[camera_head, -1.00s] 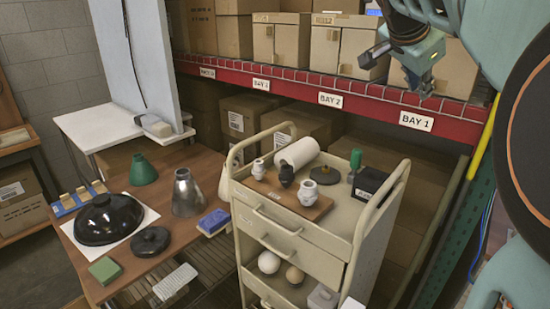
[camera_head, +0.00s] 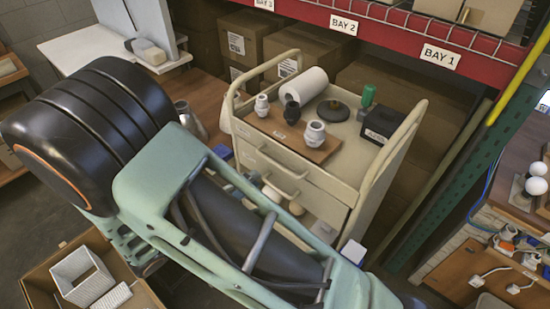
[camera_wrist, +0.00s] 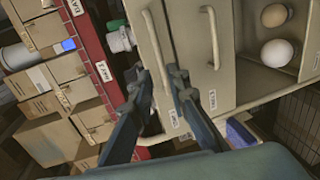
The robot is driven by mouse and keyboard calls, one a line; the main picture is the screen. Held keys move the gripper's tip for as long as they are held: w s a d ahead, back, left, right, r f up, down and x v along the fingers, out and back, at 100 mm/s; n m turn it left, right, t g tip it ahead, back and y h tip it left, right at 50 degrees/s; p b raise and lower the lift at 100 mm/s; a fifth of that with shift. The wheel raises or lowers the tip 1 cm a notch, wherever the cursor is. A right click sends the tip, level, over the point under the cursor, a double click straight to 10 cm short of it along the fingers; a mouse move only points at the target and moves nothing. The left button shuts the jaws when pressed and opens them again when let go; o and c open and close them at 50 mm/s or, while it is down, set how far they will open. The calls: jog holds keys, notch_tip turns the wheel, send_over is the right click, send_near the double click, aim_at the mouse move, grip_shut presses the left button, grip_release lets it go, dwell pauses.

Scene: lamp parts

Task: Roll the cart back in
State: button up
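The cream cart (camera_head: 345,165) stands in front of the red shelf beam in the head view, upright, with two drawer fronts and bowed handles. Its top holds a wooden board (camera_head: 285,133) with white and black lamp sockets. In the wrist view the drawer fronts (camera_wrist: 190,55) appear sideways, with one handle (camera_wrist: 154,45) and a second handle (camera_wrist: 213,38). My gripper (camera_wrist: 159,76) is open, its two dark fingers on either side of the nearer handle in the picture. I cannot tell whether they touch it. My arm hides the cart's lower left in the head view.
The shelf beam (camera_head: 400,38) and boxes (camera_head: 290,60) stand behind the cart. A green post (camera_head: 440,190) is to its right. A brown workbench (camera_head: 205,95) is at left, mostly behind my arm. A carton (camera_head: 75,265) is at the lower left.

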aim_at(276, 166)
jog(key=p+x, duration=0.1)
jog(key=x, duration=0.9)
jog(key=shift+w+d+p, duration=0.1)
jog(key=shift+d+p, duration=0.2)
jog(key=shift+p, duration=0.05)
jog(key=shift+c, duration=0.3)
grip_shut()
